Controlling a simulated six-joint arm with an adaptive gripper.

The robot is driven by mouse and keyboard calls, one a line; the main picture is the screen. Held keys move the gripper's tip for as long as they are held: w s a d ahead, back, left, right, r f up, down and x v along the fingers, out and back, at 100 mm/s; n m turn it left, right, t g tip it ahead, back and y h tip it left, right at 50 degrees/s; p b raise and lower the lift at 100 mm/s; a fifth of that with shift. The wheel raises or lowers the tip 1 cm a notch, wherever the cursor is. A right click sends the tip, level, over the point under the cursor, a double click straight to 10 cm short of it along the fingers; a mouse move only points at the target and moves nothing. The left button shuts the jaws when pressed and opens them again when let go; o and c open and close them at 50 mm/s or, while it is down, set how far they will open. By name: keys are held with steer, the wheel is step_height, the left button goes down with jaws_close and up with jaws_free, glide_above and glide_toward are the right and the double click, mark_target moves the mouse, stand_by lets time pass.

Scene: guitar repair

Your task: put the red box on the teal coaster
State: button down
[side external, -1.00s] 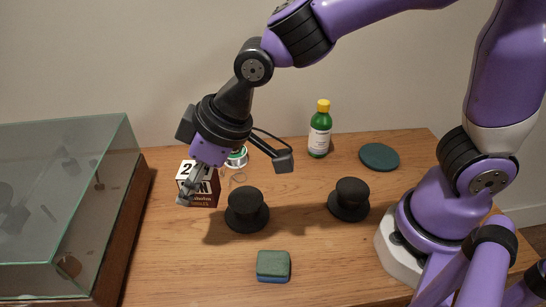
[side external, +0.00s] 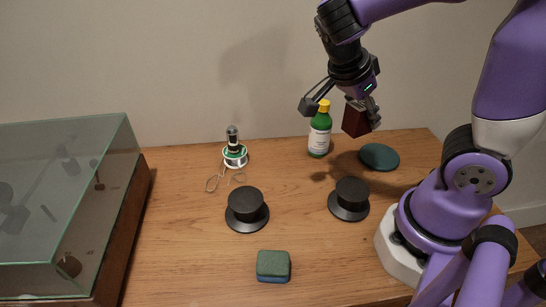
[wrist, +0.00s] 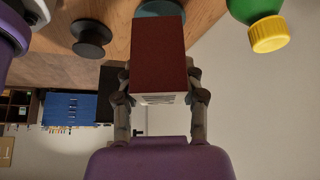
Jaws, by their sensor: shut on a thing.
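My gripper (side external: 366,106) is shut on the red box (side external: 354,121) and holds it in the air, near the green bottle. In the wrist view the red box (wrist: 159,55) sits between both fingers of my gripper (wrist: 161,92). The teal coaster (side external: 380,157) lies flat on the table at the back right, bare, below and to the right of the box in the side view. In the wrist view the coaster (wrist: 160,8) is mostly hidden behind the box.
A green bottle with a yellow cap (side external: 320,134) stands left of the coaster. Two black hat-shaped objects (side external: 349,194) (side external: 247,205), a green-blue sponge (side external: 273,265) and a soldering-like stand with wire (side external: 235,153) are on the table. A glass case (side external: 66,190) fills the left.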

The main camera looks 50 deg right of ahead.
steer(key=s+d+f, duration=0.1)
steer(key=d+f, duration=0.1)
steer(key=d, duration=0.1)
steer(key=s+d+f, duration=0.1)
steer(key=d+f, duration=0.1)
steer(key=d, duration=0.1)
steer(key=s+d+f, duration=0.2)
steer(key=d, duration=0.1)
steer(key=shift+d, duration=0.1)
steer(key=shift+d+f, duration=0.1)
steer(key=shift+f, duration=2)
steer(key=shift+c, duration=2)
jaws_free()
steer(key=shift+f, duration=0.1)
